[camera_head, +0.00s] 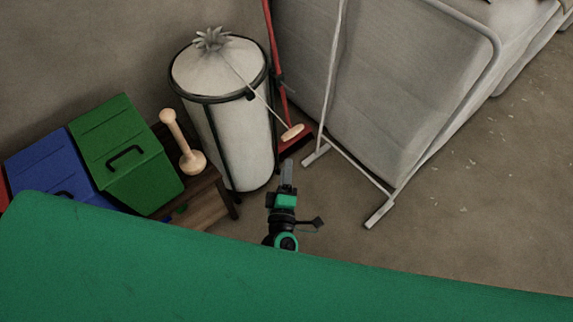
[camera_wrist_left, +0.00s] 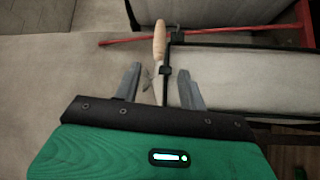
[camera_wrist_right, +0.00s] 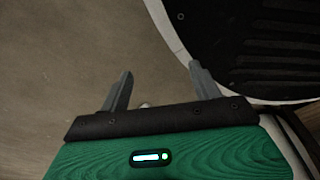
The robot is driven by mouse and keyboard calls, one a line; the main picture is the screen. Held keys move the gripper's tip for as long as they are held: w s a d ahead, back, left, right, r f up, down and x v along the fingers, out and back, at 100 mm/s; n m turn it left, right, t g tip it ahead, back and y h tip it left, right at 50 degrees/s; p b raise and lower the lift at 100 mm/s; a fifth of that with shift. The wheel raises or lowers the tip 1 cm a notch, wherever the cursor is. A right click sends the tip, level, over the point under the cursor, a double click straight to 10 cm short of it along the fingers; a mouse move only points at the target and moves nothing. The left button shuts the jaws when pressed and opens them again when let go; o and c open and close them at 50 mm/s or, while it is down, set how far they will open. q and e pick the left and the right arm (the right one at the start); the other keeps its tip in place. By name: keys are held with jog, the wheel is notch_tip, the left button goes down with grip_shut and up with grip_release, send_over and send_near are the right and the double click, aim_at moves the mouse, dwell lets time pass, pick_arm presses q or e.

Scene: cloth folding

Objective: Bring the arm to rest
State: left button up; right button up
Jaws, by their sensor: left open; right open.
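My left gripper (camera_head: 287,174) shows in the head view in front of the white bin, above the floor and beyond the edge of a large green surface. In the left wrist view its two fingers (camera_wrist_left: 158,86) are apart with nothing between the tips. A wooden handle (camera_wrist_left: 159,45) lies beyond them, apart from the fingers. My right gripper does not show in the head view. In the right wrist view its fingers (camera_wrist_right: 160,82) are apart and empty over bare floor. No cloth is in sight.
A white cylindrical bin (camera_head: 228,125) with a gathered top stands at the back. Left of it are a wooden plunger-shaped tool (camera_head: 183,143), a green box (camera_head: 125,155) and a blue box (camera_head: 50,165). A metal frame (camera_head: 378,212) stands right. Floor (camera_head: 470,210) at right is free.

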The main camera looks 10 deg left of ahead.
dwell(0.5)
pick_arm(q)
jog(key=s+a+f+m+g+h+p, duration=0.1)
jog(key=s+f+m+g+h+p, duration=0.15)
jog(key=s+f+m+g, duration=0.75)
jog(key=s+a+f+m+t+h+p, duration=0.1)
jog(key=s+f+m+h+p, duration=0.15)
jog(key=f, duration=1.65)
jog(key=s+a+f+m+g+y+p, duration=0.1)
jog(key=s+a+f+m+g, duration=0.1)
jog(key=s, duration=0.6)
jog(key=s+a+f+m+g, duration=0.2)
jog(key=s+a+f+g, duration=0.2)
jog(key=s+a+f, duration=0.2)
jog(key=s+a+f+m+g+y+p, duration=0.1)
jog(key=s+a+f+m+g, duration=0.1)
jog(key=s+a, duration=0.5)
jog(key=s+f+m, duration=0.1)
jog(key=s+f, duration=0.1)
jog(key=s, duration=0.3)
jog(key=shift+a+f+g+y+p, duration=0.3)
jog(key=shift+a+f+g, duration=0.05)
jog(key=shift+a+g, duration=0.05)
pick_arm(e)
jog(key=s+d+r, duration=0.1)
jog(key=s, duration=0.9)
jog(key=shift+s+d+g, duration=0.2)
jog(key=shift+d+g, duration=0.2)
pick_arm(q)
jog(key=shift+w+d, duration=0.1)
